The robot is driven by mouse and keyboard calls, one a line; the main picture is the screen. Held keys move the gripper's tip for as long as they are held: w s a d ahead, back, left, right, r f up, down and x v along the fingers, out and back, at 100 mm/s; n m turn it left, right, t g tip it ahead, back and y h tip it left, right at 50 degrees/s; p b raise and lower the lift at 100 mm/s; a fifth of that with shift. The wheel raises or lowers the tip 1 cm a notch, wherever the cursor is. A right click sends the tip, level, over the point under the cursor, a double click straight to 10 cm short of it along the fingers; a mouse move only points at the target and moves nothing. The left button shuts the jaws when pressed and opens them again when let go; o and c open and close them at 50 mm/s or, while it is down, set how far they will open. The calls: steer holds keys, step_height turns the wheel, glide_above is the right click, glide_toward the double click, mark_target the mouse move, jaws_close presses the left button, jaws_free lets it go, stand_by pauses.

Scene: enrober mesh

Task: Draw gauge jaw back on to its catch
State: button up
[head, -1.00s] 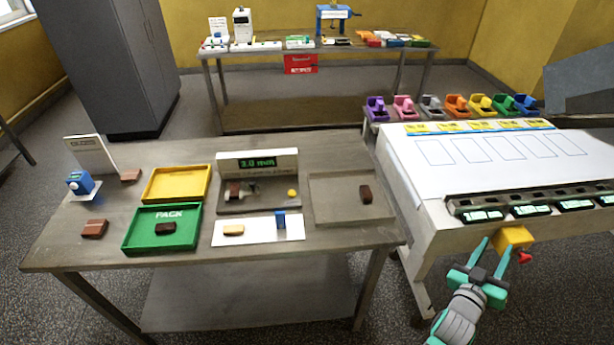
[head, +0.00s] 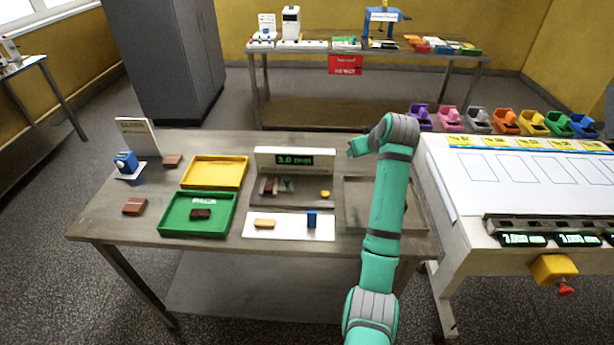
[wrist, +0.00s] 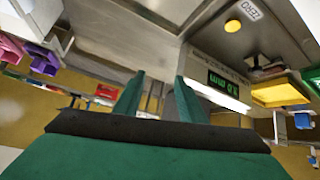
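The gauge (head: 294,160) stands at the middle back of the near table, with a lit "3.0 mm" readout. Its bed holds a small brown piece (head: 269,186), with a grey part, likely the jaw (head: 286,186), beside it. I cannot make out the catch. The readout (wrist: 223,84) also shows tilted in the wrist view, with the yellow ZERO button (wrist: 233,26) above it. My gripper (head: 352,148) is raised at the gauge's right, apart from it. Its two teal fingers (wrist: 158,95) stand apart with nothing between them.
A yellow tray (head: 243,172) and green PACK tray (head: 165,213) lie left of the gauge. A white mat (head: 289,231) with a tan piece and blue block lies in front. My arm partly covers a grey tray (head: 353,215). The white-topped machine (head: 520,183) stands right.

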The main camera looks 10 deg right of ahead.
mark_target(288, 179)
steer(key=s+a+n+g+y, duration=0.2)
steer(key=a+n+g, duration=0.25)
steer(key=a, duration=1.55)
steer(key=shift+g, duration=0.35)
steer(key=x, duration=1)
steer(key=shift+w, duration=0.4)
jaws_close()
